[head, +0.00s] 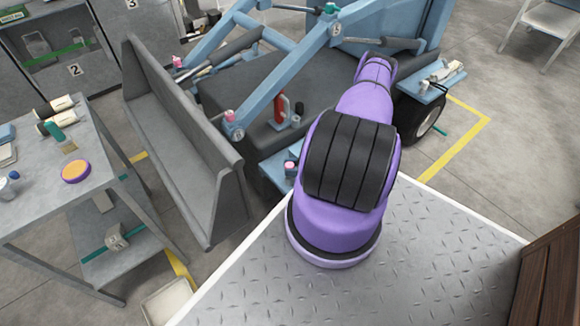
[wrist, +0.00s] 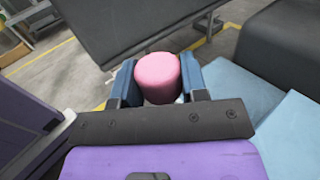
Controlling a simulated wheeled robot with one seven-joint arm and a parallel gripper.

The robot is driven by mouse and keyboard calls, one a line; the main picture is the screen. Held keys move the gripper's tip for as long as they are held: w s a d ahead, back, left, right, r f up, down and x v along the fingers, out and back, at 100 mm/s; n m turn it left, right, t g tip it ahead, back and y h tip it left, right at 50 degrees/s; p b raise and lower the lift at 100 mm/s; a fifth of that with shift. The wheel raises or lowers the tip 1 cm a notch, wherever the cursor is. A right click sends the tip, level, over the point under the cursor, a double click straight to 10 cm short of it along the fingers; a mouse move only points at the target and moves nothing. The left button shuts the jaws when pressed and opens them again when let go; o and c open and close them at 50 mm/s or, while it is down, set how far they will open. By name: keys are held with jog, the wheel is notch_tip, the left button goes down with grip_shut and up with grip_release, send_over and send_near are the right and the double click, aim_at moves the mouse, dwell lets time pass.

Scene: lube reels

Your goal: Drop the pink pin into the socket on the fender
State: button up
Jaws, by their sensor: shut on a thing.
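The pink pin (wrist: 157,72) is a short, round, smooth-topped piece. In the wrist view it sits between the two blue fingers of my gripper (wrist: 159,85), which is shut on it. A small pink piece, which looks like the same pin (head: 289,166), shows in the head view just left of my purple arm. It is over or at the light-blue fender (head: 273,169) beside the loader bucket. The pin's lower end and the socket are hidden, so I cannot tell whether they touch. My arm hides most of the gripper in the head view.
The grey loader bucket (head: 180,130) stands close on the left, with blue lift arms (head: 280,85) behind it. Other pink caps (head: 230,116) sit on the linkage. A red bottle (head: 281,108) stands on the dark hood. A metal table (head: 60,200) is at far left.

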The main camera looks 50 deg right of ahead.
jog(key=o, duration=1)
